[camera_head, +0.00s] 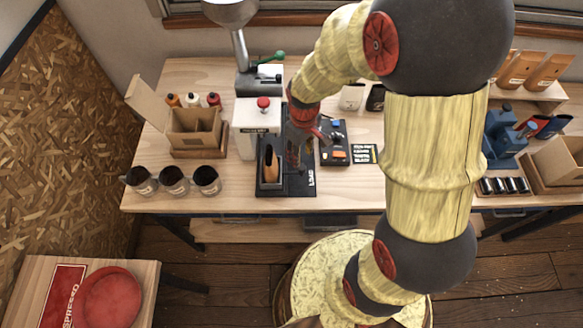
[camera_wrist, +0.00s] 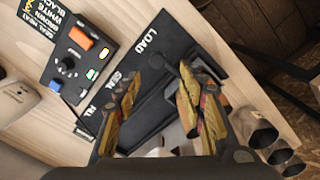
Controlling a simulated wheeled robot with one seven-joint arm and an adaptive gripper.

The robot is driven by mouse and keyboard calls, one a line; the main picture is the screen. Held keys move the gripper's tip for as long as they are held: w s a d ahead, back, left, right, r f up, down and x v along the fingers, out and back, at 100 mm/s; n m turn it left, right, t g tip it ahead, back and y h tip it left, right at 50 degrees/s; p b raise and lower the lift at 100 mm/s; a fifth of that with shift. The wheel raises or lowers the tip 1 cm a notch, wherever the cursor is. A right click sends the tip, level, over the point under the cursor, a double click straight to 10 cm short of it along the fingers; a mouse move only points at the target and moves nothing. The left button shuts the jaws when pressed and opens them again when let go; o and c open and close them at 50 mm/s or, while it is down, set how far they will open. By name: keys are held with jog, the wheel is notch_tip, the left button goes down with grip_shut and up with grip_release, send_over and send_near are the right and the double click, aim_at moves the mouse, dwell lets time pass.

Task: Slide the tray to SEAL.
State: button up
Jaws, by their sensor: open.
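The dark tray (camera_head: 269,188) sits on a black base plate (camera_head: 299,188) at the table's front, level with the LOAD label. A narrow brown item (camera_head: 269,157) stands in it. The plate also shows in the wrist view (camera_wrist: 155,33), with LOAD and SEAL printed along it and a third label partly cut off. A black knob (camera_wrist: 170,57) stands near the LOAD end. My gripper (camera_head: 300,148) is over the plate, right of the tray in the head view. In the wrist view my gripper (camera_wrist: 158,98) is open, its fingers apart with nothing held. Finger contact with the tray cannot be told.
A white machine (camera_head: 257,115) with a red button stands behind the tray. A control box (camera_head: 334,143) with coloured switches is to the right. Several dark cups (camera_head: 173,181) stand at left, near an open carton (camera_head: 197,128). The table's front edge is close to the plate.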

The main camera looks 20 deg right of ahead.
aim_at(302, 167)
jog(key=shift+d+f+b, duration=0.15)
jog(key=shift+f+b, duration=0.1)
jog(key=shift+f, duration=1.7)
jog(key=shift+d+f+b, duration=0.15)
jog(key=shift+f+b, duration=0.1)
jog(key=shift+f, duration=1.7)
jog(key=shift+c, duration=1.3)
jog(key=c, duration=0.8)
